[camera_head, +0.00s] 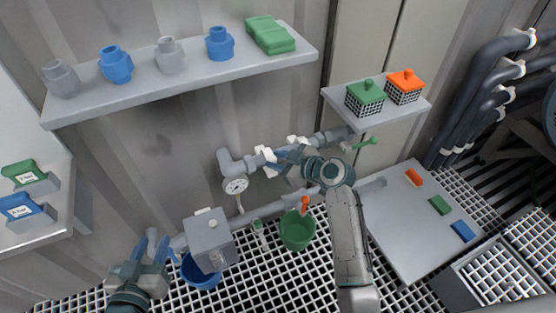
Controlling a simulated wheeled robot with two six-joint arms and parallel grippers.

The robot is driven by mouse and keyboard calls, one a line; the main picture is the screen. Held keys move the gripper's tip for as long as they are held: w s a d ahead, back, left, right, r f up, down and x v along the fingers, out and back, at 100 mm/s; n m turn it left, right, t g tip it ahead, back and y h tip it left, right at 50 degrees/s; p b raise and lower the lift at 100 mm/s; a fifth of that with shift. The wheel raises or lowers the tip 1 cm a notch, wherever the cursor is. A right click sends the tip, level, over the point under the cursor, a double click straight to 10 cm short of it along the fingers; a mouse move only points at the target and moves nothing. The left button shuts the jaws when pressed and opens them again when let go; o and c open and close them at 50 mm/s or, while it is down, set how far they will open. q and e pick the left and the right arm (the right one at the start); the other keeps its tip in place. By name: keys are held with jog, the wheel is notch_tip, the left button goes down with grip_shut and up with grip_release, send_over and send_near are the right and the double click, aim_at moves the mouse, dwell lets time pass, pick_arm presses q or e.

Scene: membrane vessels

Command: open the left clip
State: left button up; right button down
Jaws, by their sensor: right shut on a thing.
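A grey horizontal pipe run on the back wall carries a filter housing with two white clips. The left clip (262,157) sits just right of the pressure gauge (235,185). The right clip (297,140) is further right along the same pipe. My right gripper (275,159) reaches in front of the pipe with its fingers at the left clip and is shut on it; the fingers partly hide the clip. I cannot tell how far its lever has swung. My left gripper (157,245) is low at the left, its fingers apart and empty, beside a grey box.
The grey box (205,238) stands above a blue bucket (203,273). A green bucket (297,231) stands on the grating below the pipe. A green-handled valve (367,143) is right of the clips. Shelves with couplings (170,56) and baskets (365,98) hang above.

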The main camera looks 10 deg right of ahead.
jog(key=shift+s+a+f, duration=0.1)
jog(key=shift+s+f, duration=0.05)
jog(key=shift+f, duration=0.05)
